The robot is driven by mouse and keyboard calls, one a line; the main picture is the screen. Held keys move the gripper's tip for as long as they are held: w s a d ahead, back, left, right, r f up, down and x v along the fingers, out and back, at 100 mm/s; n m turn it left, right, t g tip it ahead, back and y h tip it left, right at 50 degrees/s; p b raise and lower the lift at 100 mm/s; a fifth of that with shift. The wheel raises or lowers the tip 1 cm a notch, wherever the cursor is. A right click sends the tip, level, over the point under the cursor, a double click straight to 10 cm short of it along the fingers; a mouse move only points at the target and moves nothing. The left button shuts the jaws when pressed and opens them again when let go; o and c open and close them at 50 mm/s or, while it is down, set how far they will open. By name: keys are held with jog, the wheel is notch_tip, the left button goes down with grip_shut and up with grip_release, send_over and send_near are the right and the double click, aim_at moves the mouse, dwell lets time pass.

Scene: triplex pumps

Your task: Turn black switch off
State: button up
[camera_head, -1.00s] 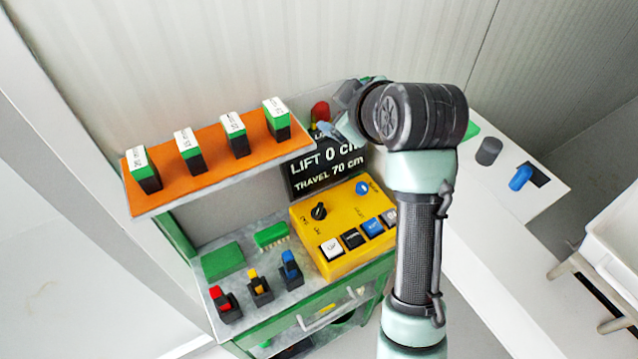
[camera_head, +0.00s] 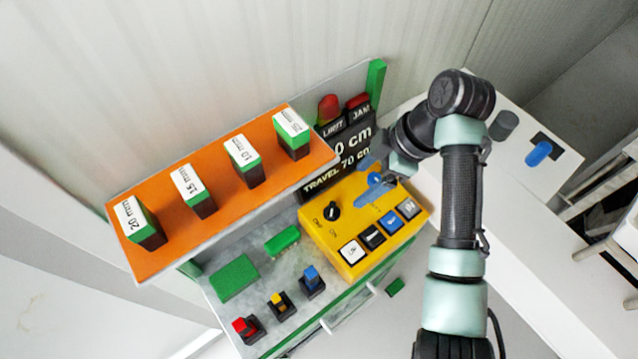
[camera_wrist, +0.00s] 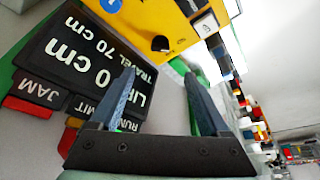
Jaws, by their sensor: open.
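The black switch (camera_head: 332,211) is a round knob on the top of a yellow control box (camera_head: 352,258), beside OFF and ON markings. Which marking it points to I cannot tell. In the wrist view the black knob (camera_wrist: 160,43) shows just beyond the gap between the fingertips. My gripper (camera_head: 362,183) is open and empty, with blue-grey fingers, over the back right part of the box, to the upper right of the knob and apart from it. Both fingers of my gripper (camera_wrist: 159,75) show in the wrist view.
A black display (camera_head: 340,165) stands behind the box, close to my fingers. An orange shelf (camera_head: 215,180) with labelled blocks is at left. White, black, blue and grey push buttons (camera_head: 372,237) line the box's front. Red, yellow and blue switches (camera_head: 280,305) stand on the bench.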

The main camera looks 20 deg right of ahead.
aim_at(332, 209)
jog(key=p+x, duration=0.2)
jog(key=x, duration=1)
jog(key=shift+w+a+f+p, duration=0.1)
jog(key=shift+a+f+p, duration=0.05)
jog(key=shift+f+p, duration=0.2)
grip_shut()
